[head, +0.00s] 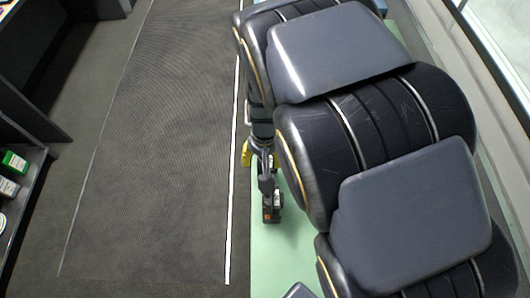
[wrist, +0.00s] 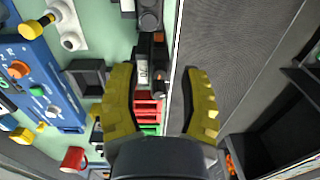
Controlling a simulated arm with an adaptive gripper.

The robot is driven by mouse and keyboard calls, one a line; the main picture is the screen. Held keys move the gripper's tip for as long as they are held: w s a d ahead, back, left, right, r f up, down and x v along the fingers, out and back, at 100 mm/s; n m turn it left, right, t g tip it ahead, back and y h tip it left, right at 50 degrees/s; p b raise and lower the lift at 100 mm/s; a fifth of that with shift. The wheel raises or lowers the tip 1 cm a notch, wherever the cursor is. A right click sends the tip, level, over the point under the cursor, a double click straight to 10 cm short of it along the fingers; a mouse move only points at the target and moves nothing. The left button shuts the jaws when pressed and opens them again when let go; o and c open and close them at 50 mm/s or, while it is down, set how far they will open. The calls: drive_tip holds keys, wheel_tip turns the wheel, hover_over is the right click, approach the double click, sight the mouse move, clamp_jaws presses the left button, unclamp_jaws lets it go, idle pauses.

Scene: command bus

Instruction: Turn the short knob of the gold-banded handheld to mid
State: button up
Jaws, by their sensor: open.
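My gripper (wrist: 157,75) is open and empty, with its two yellow-padded fingers spread wide in the wrist view. In the head view only a small yellow part of my gripper (head: 246,153) shows beside my arm. A narrow dark device (wrist: 144,70) with a pale label or display lies beyond and between the fingertips, apart from them. It looks like a handheld, but no gold band can be made out. Its knobs and their settings are too small to read. In the head view a dark upright item (head: 271,208) shows near my arm; I cannot tell if it is the same device.
In the wrist view, a blue panel (wrist: 40,75) with several coloured knobs stands left. A dark square frame (wrist: 88,78), red slatted pieces (wrist: 148,112) and a red knob (wrist: 74,159) are nearby. The dark floor (head: 150,150) is clear. My arm hides much of the green surface (head: 290,255).

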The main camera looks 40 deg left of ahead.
drive_tip(key=shift+f, duration=0.3)
clamp_jaws()
drive_tip(key=shift+m, duration=1.6)
unclamp_jaws()
drive_tip(key=shift+r, duration=0.15)
